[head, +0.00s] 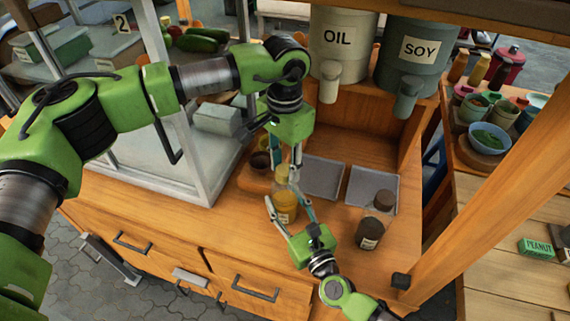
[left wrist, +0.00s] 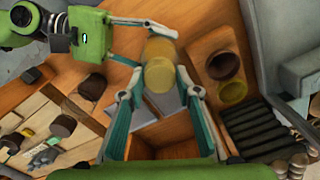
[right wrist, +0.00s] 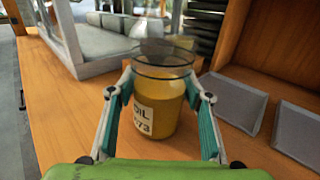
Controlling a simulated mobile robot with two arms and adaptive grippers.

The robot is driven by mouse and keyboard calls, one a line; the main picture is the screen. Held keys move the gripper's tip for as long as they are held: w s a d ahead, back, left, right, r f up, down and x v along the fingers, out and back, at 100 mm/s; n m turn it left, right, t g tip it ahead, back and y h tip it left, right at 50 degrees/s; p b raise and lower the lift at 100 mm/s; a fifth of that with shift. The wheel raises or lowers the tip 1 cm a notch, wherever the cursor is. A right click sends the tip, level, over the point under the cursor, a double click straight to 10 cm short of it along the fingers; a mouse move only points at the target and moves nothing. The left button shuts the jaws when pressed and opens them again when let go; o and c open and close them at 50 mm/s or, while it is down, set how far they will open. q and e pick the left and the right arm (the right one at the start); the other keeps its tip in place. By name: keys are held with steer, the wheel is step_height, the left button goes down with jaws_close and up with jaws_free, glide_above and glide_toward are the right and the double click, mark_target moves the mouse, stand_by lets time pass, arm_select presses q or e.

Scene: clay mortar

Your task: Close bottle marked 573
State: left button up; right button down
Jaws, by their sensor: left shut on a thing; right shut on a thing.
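The bottle marked OIL 573 (right wrist: 158,112) is a see-through jar of yellow oil, upright on the wooden counter; it also shows in the head view (head: 285,208). My right gripper (head: 289,203) is shut around its sides, low, from the front. My left gripper (head: 284,165) comes down from above and is shut on a pale see-through piece (head: 281,175) at the bottle's top, perhaps its cap. In the left wrist view a yellow round shape (left wrist: 160,75) lies between its fingers. I cannot tell whether that piece is seated on the rim or just above it.
A dark bottle with a brown top (head: 372,232) stands to the right. Two grey trays (head: 322,178) lie behind. OIL (head: 338,60) and SOY (head: 412,70) dispensers stand at the back.

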arm_select(q)
steer(key=o, duration=0.7)
steer(key=shift+r, duration=2.3)
steer(key=shift+c, duration=0.3)
